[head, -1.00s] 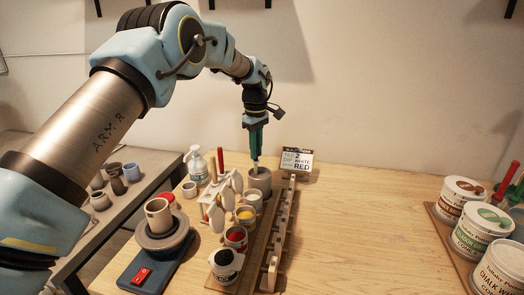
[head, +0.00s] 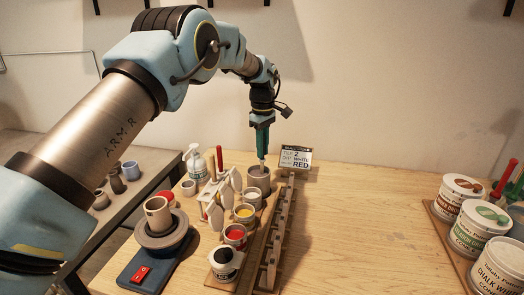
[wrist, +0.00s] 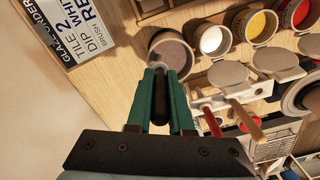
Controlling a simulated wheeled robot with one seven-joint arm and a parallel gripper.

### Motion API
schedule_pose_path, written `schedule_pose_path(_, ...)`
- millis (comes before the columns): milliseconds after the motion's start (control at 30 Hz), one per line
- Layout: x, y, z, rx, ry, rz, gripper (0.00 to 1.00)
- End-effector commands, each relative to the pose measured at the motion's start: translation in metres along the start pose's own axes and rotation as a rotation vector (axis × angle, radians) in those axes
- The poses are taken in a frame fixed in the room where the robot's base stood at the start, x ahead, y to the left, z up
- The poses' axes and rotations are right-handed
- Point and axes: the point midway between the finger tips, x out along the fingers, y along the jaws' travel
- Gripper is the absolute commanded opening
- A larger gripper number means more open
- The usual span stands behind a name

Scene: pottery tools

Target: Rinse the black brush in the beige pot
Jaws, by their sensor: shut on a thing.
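My gripper (head: 262,152) is shut on the black brush (wrist: 160,112), which hangs about upright between the green fingers. In the head view a short pale part of the brush (head: 262,164) shows below the fingertips. The beige pot (head: 259,184) stands at the back of the row of pots, directly below my gripper. In the wrist view the pot (wrist: 154,42) is open-topped with a greyish inside. The brush's lower end is at the pot's mouth; I cannot tell how far inside it is.
White, yellow and red glaze cups (head: 235,234) stand in front of the pot. A tool holder with tongs (head: 216,200) is to the left. A slotted wooden rack (head: 274,245) runs along the right. A card (head: 295,158) stands behind. The table's middle right is clear.

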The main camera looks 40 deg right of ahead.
Motion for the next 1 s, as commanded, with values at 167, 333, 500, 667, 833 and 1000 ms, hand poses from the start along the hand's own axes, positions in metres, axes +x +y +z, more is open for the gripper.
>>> schedule_pose_path(167,-0.001,-0.005,-0.015,-0.002,-0.001,-0.001,0.0)
schedule_pose_path(333,0.0,-0.017,-0.021,-0.001,-0.001,-0.001,0.0)
schedule_pose_path(500,0.0,-0.03,-0.015,0.001,0.0,0.0,0.0)
schedule_pose_path(667,-0.001,-0.036,-0.003,0.002,0.0,0.0,0.0)
schedule_pose_path(833,-0.002,-0.029,0.002,-0.001,-0.001,0.0,0.0)
schedule_pose_path(1000,-0.001,-0.02,-0.002,0.0,-0.001,0.0,0.0)
